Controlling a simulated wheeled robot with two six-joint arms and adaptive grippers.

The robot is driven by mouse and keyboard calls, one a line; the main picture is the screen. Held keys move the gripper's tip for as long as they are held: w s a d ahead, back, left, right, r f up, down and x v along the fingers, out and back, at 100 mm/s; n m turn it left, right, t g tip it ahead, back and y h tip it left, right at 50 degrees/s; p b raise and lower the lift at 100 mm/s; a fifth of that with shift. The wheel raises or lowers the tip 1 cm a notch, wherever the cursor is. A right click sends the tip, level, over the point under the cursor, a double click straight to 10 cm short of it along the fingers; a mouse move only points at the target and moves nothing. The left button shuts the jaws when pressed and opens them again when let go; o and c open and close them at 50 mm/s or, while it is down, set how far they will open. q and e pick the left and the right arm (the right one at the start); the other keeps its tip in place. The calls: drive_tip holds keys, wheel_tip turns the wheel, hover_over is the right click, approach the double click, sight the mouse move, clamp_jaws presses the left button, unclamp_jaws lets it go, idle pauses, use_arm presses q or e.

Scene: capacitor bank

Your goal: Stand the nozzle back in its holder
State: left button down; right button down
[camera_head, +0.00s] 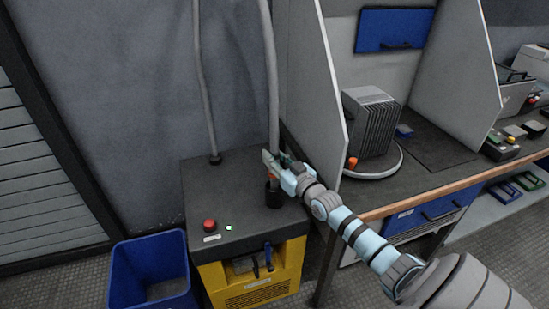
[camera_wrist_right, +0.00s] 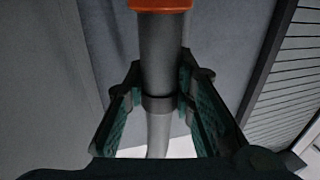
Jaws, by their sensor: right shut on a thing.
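My right gripper (camera_head: 272,162) is above the back right of the black-topped yellow cabinet (camera_head: 240,185). It is shut on the nozzle, a dark grey tube (camera_wrist_right: 160,50) with an orange collar (camera_wrist_right: 160,4), seen between the green-padded fingers (camera_wrist_right: 160,85) in the wrist view. In the head view the orange part (camera_head: 272,178) shows just below the fingers, over the black cup-like holder (camera_head: 273,193). The nozzle looks roughly upright. Whether its tip is inside the holder is hidden. My left gripper is not in view.
A grey hose (camera_head: 270,70) rises from the nozzle. A second hose (camera_head: 203,80) meets the cabinet top further left. A red button (camera_head: 209,225) sits near the front. A grey partition (camera_head: 310,90) and a workbench (camera_head: 420,195) stand right; a blue bin (camera_head: 150,270) stands left.

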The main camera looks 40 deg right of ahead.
drive_tip(key=c, duration=1.3)
unclamp_jaws()
drive_tip(key=shift+c, duration=0.2)
drive_tip(key=shift+o, duration=0.3)
wheel_tip(320, 180, up, 10)
drive_tip(key=shift+r, duration=0.1)
